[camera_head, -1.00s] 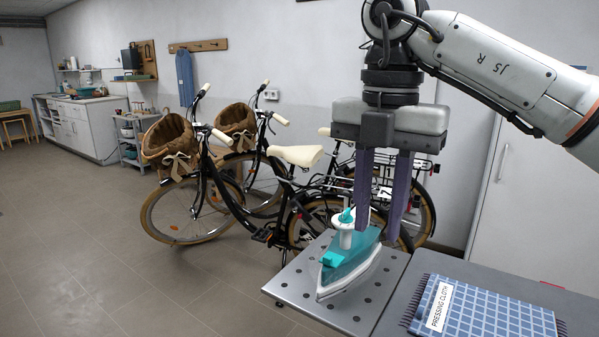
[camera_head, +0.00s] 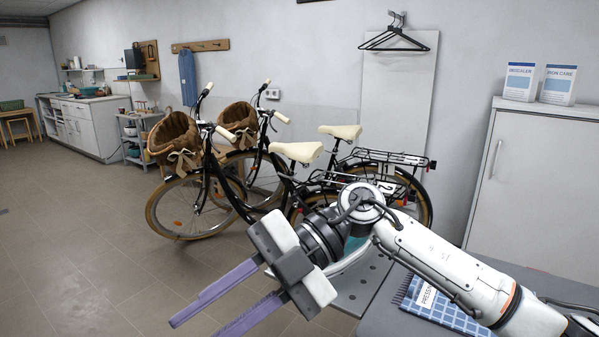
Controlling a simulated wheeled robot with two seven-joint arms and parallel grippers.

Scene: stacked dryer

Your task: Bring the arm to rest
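My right arm comes in from the right, low across the picture. Its gripper (camera_head: 195,327) points down and to the left, over the floor to the left of the perforated metal plate (camera_head: 362,293). Its two purple fingers are apart with nothing between them; one runs to the bottom edge of the picture. The teal and white iron is mostly hidden behind my wrist, with only a bit of teal (camera_head: 352,244) showing above the plate. My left gripper is not in view.
A blue checked pressing cloth (camera_head: 447,315) lies on the grey table, partly covered by my forearm. Two bicycles (camera_head: 255,190) with baskets stand behind. A white cabinet (camera_head: 540,190) with two boxes on top is at right. The floor at left is clear.

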